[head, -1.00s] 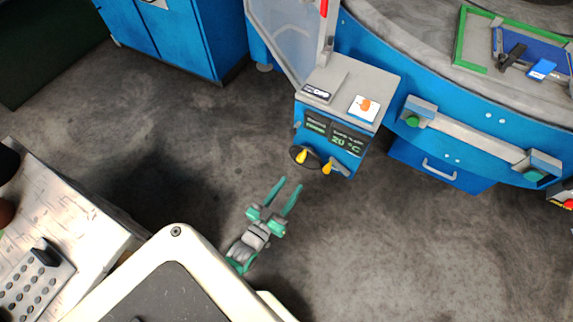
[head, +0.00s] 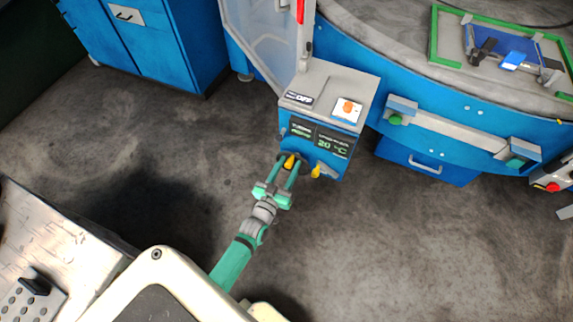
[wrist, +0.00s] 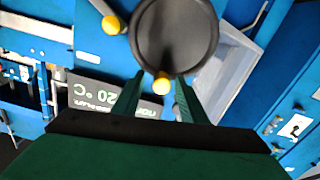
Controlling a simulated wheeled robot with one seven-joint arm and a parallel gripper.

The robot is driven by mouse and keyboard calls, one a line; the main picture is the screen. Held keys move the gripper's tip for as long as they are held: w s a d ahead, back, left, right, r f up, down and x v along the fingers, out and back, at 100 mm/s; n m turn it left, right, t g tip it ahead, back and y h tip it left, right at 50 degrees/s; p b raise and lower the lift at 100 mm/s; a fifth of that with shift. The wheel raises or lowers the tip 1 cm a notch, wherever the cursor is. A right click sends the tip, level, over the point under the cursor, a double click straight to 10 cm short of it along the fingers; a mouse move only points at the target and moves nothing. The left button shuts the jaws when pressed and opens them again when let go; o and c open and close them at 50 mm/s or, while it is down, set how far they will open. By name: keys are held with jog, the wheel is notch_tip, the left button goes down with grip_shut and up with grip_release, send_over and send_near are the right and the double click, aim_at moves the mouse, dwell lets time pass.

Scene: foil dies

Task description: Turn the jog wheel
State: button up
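The jog wheel is a dark round disc (wrist: 176,32) with a yellow knob (wrist: 162,84) near its rim, on the front of a blue control box (head: 325,168). In the head view my gripper mostly covers the wheel, and its yellow knob (head: 290,161) shows between the fingers. My gripper (head: 287,163) is green and reaches up to the box front. In the wrist view my gripper's fingers (wrist: 158,90) are spread, one on each side of the knob, with visible gaps. I cannot tell how deep the knob sits between them.
A second yellow-tipped handle (head: 316,171) is close to the right of the wheel; it also shows in the wrist view (wrist: 111,24). A display (head: 320,140) reading 20 °C is above. A metal table (head: 45,235) stands at left. The floor between is clear.

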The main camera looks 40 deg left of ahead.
jog(key=shift+w, duration=0.15)
jog(key=shift+a, duration=0.15)
grip_shut()
dwell(0.3)
